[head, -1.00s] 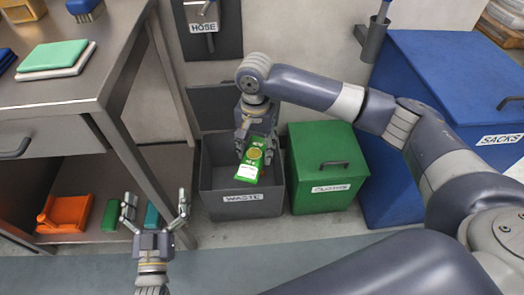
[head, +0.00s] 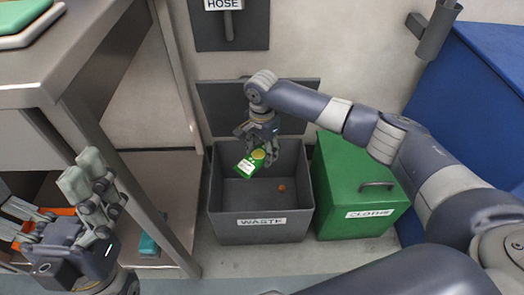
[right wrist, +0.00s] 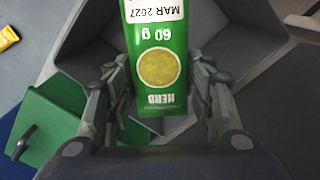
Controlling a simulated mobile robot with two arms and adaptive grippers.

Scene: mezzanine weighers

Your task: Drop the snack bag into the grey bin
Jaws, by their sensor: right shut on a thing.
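The snack bag (head: 246,168) is a green packet with a yellow disc and a white label. My right gripper (head: 259,146) is shut on it and holds it tilted over the open grey bin (head: 262,231), labelled WASTE. In the right wrist view the bag (right wrist: 157,105) sits between the two fingers of the right gripper (right wrist: 157,85), with grey bin walls around it. My left gripper (head: 62,197) is at the lower left of the head view, fingers apart and empty, well away from the bag.
A small orange item (head: 282,188) lies inside the bin. The bin's lid (head: 225,105) stands raised behind it. A green CLOTHS box (head: 350,185) stands close on the right, a blue chest (head: 480,105) beyond. A steel table (head: 75,50) is at left.

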